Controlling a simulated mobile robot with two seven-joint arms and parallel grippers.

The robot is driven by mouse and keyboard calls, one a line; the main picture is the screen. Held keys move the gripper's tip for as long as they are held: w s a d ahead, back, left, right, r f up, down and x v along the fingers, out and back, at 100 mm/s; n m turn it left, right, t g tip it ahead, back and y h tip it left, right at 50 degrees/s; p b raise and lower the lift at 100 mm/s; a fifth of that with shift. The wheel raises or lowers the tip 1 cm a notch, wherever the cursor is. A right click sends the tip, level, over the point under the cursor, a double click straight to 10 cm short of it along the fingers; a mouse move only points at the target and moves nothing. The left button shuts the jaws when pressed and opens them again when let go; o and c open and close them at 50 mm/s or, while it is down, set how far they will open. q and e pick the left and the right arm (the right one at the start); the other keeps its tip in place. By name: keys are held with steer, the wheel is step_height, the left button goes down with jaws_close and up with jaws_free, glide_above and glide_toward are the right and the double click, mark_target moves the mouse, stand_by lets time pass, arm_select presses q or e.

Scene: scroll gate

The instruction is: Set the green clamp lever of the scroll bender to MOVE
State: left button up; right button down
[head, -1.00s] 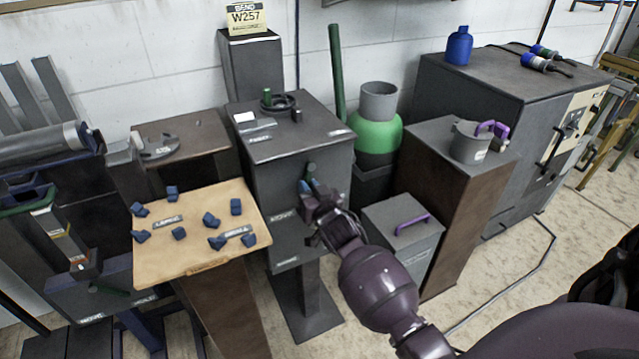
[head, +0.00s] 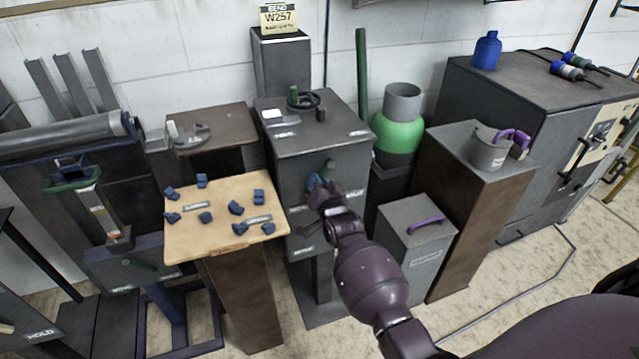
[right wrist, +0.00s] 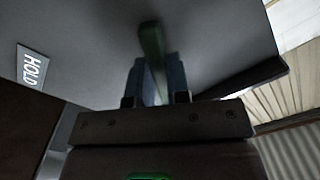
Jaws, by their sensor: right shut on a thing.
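The scroll bender (head: 292,150) is a dark grey box on a pedestal, with a small scroll form (head: 303,100) on top. The green clamp lever (head: 328,166) sticks out of its front face. My right gripper (head: 318,182), with blue fingers, is at this lever. In the right wrist view the green lever (right wrist: 151,45) runs down between the two fingers (right wrist: 158,80), which are shut on it. A HOLD label (right wrist: 33,68) shows to the left on the grey face. The gripper hides part of the front face and its labels. My left gripper is not in view.
A wooden board (head: 190,243) with several blue blocks stands close on the left. A grey bin with a purple handle (head: 426,224) and a green cylinder (head: 398,133) stand on the right. A grey pot (head: 488,152) sits on a brown pedestal further right.

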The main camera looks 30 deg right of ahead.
steer(key=shift+a+f, duration=0.1)
steer(key=c, duration=1.1)
jaws_free()
arm_select(q)
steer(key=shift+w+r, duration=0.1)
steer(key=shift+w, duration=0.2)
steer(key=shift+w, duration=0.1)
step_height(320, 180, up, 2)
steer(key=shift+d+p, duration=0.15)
steer(key=shift+p, duration=1)
arm_select(e)
steer(key=v, duration=1)
steer(key=shift+s, duration=0.4)
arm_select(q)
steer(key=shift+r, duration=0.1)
